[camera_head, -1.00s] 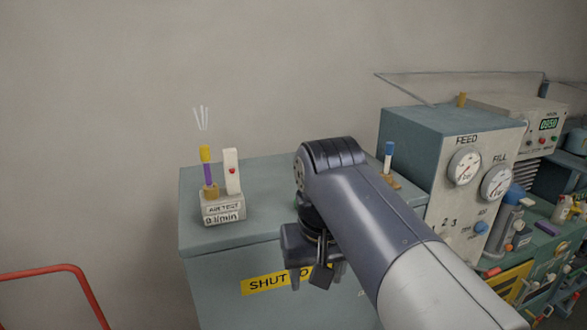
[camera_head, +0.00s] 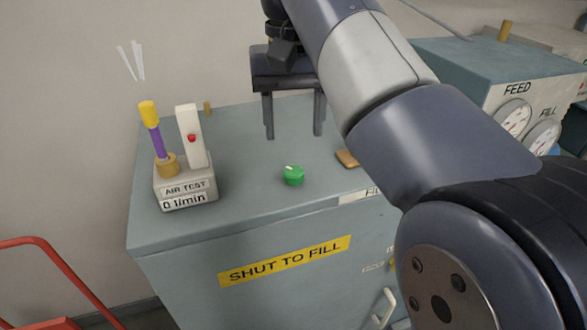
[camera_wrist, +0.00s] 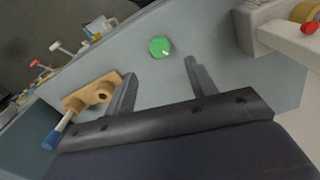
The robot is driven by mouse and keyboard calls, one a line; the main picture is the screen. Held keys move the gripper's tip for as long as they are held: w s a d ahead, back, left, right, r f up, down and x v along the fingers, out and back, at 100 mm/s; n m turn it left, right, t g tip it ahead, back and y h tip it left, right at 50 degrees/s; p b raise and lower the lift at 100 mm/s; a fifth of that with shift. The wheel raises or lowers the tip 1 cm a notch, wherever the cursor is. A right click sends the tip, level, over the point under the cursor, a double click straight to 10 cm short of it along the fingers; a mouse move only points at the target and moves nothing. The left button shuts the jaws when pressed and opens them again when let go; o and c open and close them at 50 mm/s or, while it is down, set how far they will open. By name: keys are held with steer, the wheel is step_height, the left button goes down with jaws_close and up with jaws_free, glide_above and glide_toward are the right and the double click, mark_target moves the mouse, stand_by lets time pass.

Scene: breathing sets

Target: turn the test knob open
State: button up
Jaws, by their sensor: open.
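A round green knob (camera_head: 293,176) with a pale pointer mark sits on the grey-blue cabinet top (camera_head: 245,150). The mark is toward the knob's back left in the head view. In the wrist view the knob (camera_wrist: 159,47) lies just beyond the fingertips, between their lines. My gripper (camera_head: 294,134) is open and empty above the cabinet top, with its fingers pointing down, apart from the knob. The fingers also show in the wrist view (camera_wrist: 160,70). The air test meter (camera_head: 186,190), reading 0 l/min, stands left of the knob with a yellow-and-purple tube.
A wooden holder (camera_wrist: 93,94) with a blue-ended piece (camera_wrist: 56,134) lies near the gripper. The cabinet front bears a yellow SHUT TO FILL label (camera_head: 285,261). The FEED unit (camera_head: 515,85) with gauges stands at right. A red rail (camera_head: 60,265) is at lower left.

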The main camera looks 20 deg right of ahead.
mark_target(294, 170)
step_height(294, 170, down, 8)
steer(key=shift+b, duration=0.6)
steer(key=c, duration=1)
steer(key=shift+o, duration=0.2)
steer(key=shift+r, duration=0.1)
steer(key=n+p, duration=0.3)
steer(key=n, duration=0.1)
steer(key=shift+r+n, duration=0.1)
steer(key=shift+n, duration=0.3)
steer(key=n+p, duration=0.2)
steer(key=n, duration=0.3)
steer(key=shift+p, duration=0.4)
steer(key=shift+n, duration=0.3)
